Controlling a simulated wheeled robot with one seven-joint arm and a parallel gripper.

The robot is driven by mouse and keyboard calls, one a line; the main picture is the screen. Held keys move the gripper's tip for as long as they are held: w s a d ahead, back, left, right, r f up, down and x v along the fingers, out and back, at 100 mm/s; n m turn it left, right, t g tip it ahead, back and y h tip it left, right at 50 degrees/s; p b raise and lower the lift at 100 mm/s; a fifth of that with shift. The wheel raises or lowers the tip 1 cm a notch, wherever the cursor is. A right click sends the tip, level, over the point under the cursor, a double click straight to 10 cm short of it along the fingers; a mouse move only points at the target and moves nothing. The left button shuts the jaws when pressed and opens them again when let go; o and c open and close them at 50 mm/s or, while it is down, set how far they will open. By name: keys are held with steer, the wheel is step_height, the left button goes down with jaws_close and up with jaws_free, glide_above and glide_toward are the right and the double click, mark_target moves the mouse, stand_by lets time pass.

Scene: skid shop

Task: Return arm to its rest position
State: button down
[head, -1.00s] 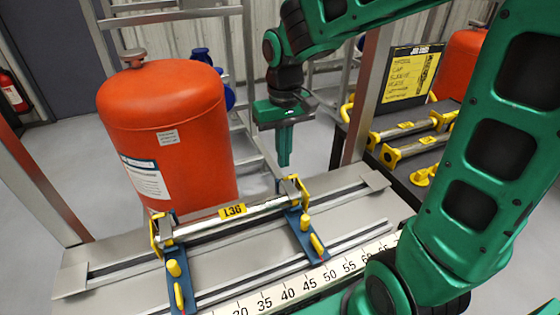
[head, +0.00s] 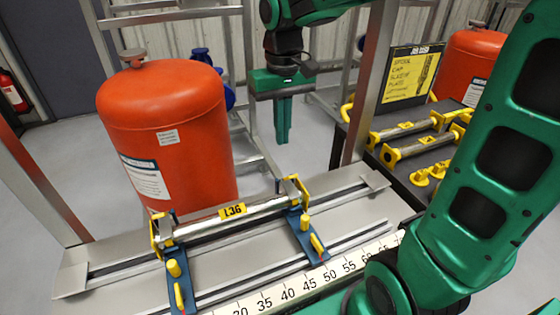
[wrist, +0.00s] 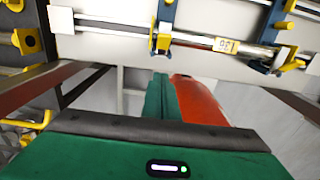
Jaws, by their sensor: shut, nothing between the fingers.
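My gripper (head: 283,120) hangs from my green arm, fingers pointing down and pressed together with nothing between them. In the head view it is right of the orange tank and above and behind the rail bench. In the wrist view the closed green fingers (wrist: 161,100) reach toward the bench and partly cover the tank. A metal spool with yellow ends and a yellow label (head: 232,210) lies across two blue clamps on the bench (head: 345,207); it also shows in the wrist view (wrist: 190,38). My gripper is clear of it.
The orange tank (head: 165,130) stands behind the bench at left. A grey upright post (head: 373,85) is close right of my gripper. A dark rack (head: 430,165) with yellow-ended spools and a yellow sign (head: 409,73) is at right. A numbered ruler (head: 300,285) runs along the bench front.

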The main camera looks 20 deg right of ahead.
steer(key=shift+r, duration=0.4)
steer(key=s+d+f+m, duration=0.3)
steer(key=s+d, duration=0.5)
steer(key=s, duration=0.2)
steer(key=s+d+f+m, duration=0.3)
steer(key=s+d+f, duration=0.1)
steer(key=s+d, duration=0.5)
steer(key=s, duration=0.2)
steer(key=shift+s+d, duration=0.2)
steer(key=shift+s, duration=0.1)
